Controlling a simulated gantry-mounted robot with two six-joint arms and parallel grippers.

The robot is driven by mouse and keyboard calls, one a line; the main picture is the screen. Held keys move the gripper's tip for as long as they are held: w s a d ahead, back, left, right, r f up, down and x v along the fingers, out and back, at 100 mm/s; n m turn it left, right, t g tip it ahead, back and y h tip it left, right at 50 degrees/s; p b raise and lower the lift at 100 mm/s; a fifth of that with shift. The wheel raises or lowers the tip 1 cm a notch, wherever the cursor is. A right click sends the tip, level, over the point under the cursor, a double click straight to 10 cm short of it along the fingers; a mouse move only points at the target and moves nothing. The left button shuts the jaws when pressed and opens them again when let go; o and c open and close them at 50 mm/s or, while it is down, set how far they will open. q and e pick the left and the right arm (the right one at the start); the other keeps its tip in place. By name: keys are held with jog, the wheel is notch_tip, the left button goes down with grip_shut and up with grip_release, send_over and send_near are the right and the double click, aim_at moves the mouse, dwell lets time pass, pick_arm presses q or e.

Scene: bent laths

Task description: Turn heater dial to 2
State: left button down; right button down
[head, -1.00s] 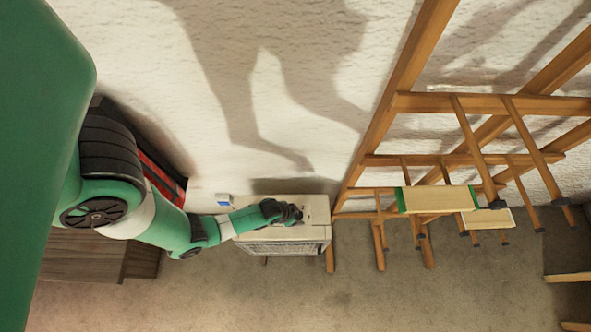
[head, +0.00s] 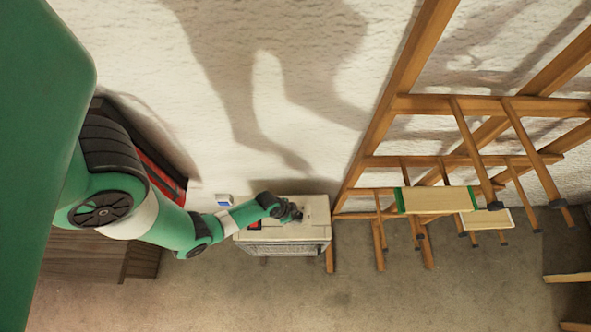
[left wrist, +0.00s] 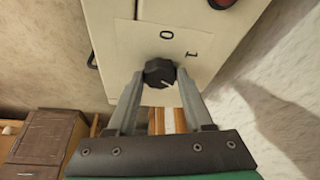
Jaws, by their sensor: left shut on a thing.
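The marks 0 and 1 show beside the dial; I cannot see a 2. My left gripper (head: 292,213) is over the heater top in the head view. In the left wrist view its fingers (left wrist: 159,74) are shut on the dial, one on each side. My right gripper is not in view.
A red switch (head: 254,225) sits on the heater's left end. A wooden frame with slats (head: 480,160) stands close on the right. A small blue-and-white box (head: 224,199) is on the wall behind. A wooden cabinet (head: 85,258) is at left. The carpet in front is clear.

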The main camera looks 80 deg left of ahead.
pick_arm(q)
jog(key=shift+c, duration=1.5)
grip_release()
jog(key=shift+r, duration=0.1)
jog(key=shift+s+r+p, duration=0.15)
jog(key=shift+r+p, duration=0.2)
jog(key=p+v, duration=0.5)
jog(key=v, duration=0.5)
jog(key=shift+s+r, duration=0.25)
